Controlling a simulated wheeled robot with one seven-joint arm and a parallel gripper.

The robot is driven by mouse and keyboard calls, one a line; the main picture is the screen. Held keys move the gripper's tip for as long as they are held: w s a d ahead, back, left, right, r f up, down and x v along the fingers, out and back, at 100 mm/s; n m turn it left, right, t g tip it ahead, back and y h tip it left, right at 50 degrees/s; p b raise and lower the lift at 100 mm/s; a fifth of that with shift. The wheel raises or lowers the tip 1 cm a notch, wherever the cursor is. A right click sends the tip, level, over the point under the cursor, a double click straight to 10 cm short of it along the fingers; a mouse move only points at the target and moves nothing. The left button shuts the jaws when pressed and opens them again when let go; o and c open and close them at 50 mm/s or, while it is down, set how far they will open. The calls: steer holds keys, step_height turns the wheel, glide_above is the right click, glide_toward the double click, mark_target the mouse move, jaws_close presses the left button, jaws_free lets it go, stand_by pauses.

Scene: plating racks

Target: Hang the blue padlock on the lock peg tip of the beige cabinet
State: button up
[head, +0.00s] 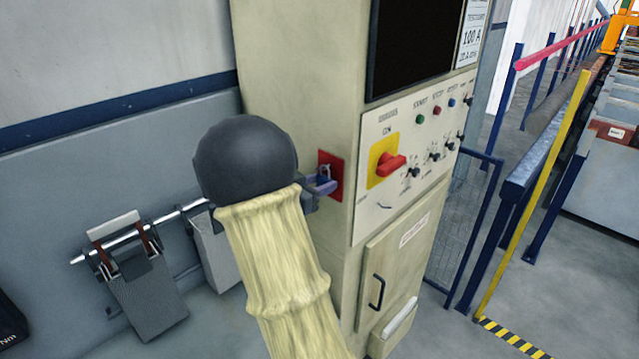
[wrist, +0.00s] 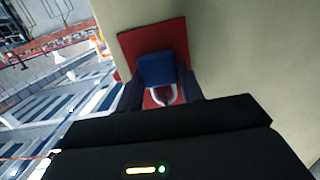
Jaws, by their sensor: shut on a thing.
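The beige cabinet (head: 288,55) stands in the middle of the head view, with a red plate (head: 335,163) on its side face. The red plate also shows in the wrist view (wrist: 127,45). My gripper (head: 319,186) is right in front of this plate, shut on the blue padlock (head: 326,188). In the wrist view the padlock's blue body (wrist: 158,69) sits between my two dark fingers, and its pale shackle (wrist: 164,98) shows against the red. In the head view the shackle points up. I cannot make out the peg tip or tell whether the shackle is around it.
A red rotary switch (head: 390,164) and several small knobs are on the cabinet's front panel, right of the plate. A metal bar (head: 175,216) with clamps is on the left. Blue railings (head: 515,190) and a yellow post (head: 535,190) stand at the right.

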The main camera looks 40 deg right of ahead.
steer(key=o, duration=1.1)
steer(key=shift+a, duration=0.15)
steer(key=shift+a, duration=0.35)
steer(key=a+b, duration=0.1)
steer(key=a, duration=0.4)
steer(key=s+a+r+b, duration=0.1)
steer(key=a+b, duration=0.1)
steer(key=a, duration=0.4)
steer(key=a+r+b, duration=0.1)
steer(key=a+b, duration=0.1)
steer(key=a, duration=0.3)
steer(key=shift+s+a, duration=0.15)
steer(key=shift+s, duration=0.05)
